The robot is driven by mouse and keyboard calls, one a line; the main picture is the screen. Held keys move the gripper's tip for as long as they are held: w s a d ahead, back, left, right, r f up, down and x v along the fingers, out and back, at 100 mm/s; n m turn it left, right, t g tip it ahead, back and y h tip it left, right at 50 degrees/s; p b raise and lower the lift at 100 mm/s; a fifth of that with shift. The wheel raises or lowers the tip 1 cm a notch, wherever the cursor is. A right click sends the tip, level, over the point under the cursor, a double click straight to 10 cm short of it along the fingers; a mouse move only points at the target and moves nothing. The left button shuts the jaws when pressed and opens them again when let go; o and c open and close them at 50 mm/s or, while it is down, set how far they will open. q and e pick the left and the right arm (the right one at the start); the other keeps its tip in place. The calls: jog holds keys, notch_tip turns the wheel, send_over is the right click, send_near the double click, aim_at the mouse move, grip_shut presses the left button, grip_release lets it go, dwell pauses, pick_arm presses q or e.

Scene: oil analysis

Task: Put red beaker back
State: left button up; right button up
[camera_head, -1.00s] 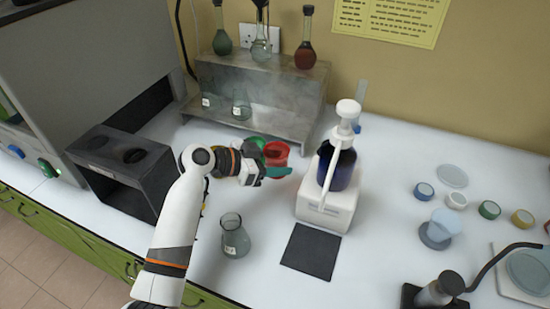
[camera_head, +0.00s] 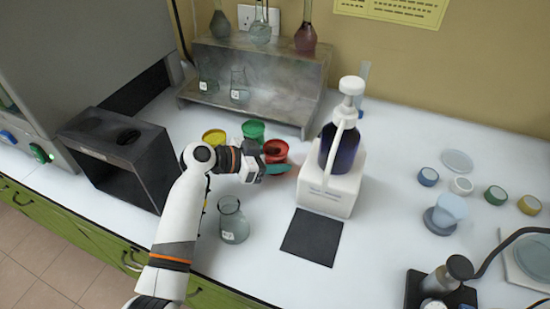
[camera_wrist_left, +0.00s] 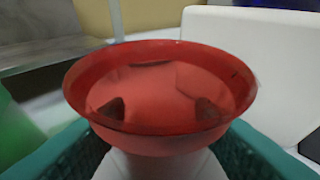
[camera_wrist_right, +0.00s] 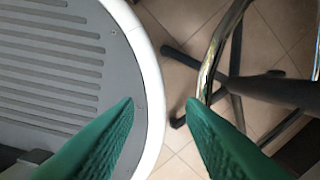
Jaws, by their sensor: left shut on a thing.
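The red beaker (camera_head: 276,150) is on the white table in the head view, in front of the metal shelf and left of the white pump-bottle stand. In the left wrist view the red beaker (camera_wrist_left: 160,90) fills the middle, rim up, between the green fingers. My left gripper (camera_head: 272,169) reaches it from the front left and is shut on it. Its fingertips are partly hidden behind the beaker. My right gripper (camera_wrist_right: 163,108) is open and empty, pointing down over the floor in the right wrist view.
A green beaker (camera_head: 253,131) stands close to the left of the red one, and a yellow beaker (camera_head: 214,138) is further left. The pump-bottle stand (camera_head: 331,189) is close on the right. A black mat (camera_head: 312,238) lies in front.

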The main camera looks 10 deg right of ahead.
pick_arm(q)
jog(key=shift+f+b, duration=0.4)
jog(key=shift+f, duration=0.05)
jog(key=o, duration=1.1)
jog(key=shift+o, duration=0.2)
